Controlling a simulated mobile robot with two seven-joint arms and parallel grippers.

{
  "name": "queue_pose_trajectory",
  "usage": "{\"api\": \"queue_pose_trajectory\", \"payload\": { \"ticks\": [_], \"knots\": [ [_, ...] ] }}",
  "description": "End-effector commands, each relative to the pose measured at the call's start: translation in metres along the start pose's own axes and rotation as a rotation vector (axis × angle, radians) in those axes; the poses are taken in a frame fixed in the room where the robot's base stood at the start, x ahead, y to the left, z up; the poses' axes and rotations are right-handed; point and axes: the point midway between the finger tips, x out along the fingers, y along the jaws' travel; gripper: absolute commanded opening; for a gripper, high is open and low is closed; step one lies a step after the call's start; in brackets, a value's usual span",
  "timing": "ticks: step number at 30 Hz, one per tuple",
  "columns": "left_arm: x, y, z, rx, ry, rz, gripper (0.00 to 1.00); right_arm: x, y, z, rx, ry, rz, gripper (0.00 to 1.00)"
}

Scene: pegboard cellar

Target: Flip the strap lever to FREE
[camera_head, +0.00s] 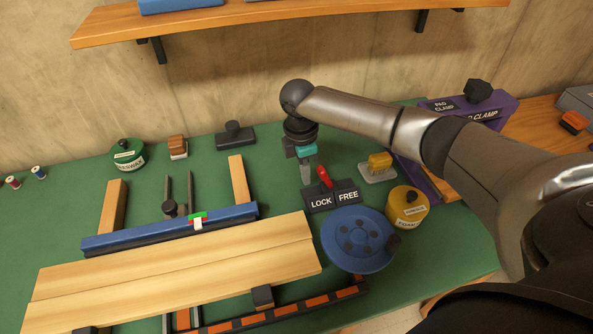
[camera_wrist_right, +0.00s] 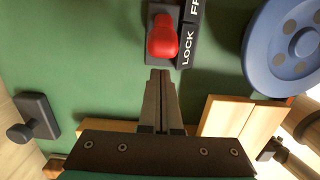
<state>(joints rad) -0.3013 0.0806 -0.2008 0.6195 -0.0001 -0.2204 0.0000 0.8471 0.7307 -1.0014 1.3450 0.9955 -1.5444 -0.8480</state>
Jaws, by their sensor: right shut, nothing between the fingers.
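The strap lever (camera_head: 324,177) is a short red handle on a dark base, behind two dark plates marked LOCK (camera_head: 321,203) and FREE (camera_head: 348,196). In the right wrist view the red lever (camera_wrist_right: 162,38) lies beside the LOCK plate (camera_wrist_right: 187,48), leaning to the LOCK side. My right gripper (camera_head: 306,178) points down just left of the lever, on its LOCK side. In the right wrist view its fingers (camera_wrist_right: 160,78) are shut and empty, with a small gap to the red knob. My left gripper is not in view.
A blue round disc (camera_head: 357,239) and a yellow tin (camera_head: 407,207) stand right of the plates. A yellow brush (camera_head: 380,166) lies behind. Wooden boards (camera_head: 180,265) and a blue clamp bar (camera_head: 160,231) fill the left front. Green mat shows around the lever.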

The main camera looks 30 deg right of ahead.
Motion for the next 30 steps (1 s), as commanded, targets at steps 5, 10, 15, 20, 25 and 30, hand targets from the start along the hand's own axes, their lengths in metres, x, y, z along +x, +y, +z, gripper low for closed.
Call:
{"api": "queue_pose_trajectory", "payload": {
  "ticks": [5, 10, 15, 20, 25, 30],
  "knots": [
    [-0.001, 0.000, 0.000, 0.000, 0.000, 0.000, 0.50, -0.005, -0.001, 0.014, -0.002, 0.000, -0.001, 0.00],
    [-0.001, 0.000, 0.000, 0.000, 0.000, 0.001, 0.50, -0.006, -0.001, 0.017, -0.003, 0.000, -0.002, 0.00],
    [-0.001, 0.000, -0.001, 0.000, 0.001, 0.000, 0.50, -0.006, -0.001, 0.017, -0.002, 0.000, -0.002, 0.00],
    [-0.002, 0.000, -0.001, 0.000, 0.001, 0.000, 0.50, -0.007, -0.001, 0.017, -0.002, 0.005, -0.002, 0.00],
    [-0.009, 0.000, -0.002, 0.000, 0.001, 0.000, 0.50, -0.010, -0.001, 0.021, 0.000, 0.043, -0.003, 0.00],
    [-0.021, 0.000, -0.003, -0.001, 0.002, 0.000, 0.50, -0.014, -0.002, 0.026, 0.003, 0.124, -0.005, 0.00]
  ]
}}
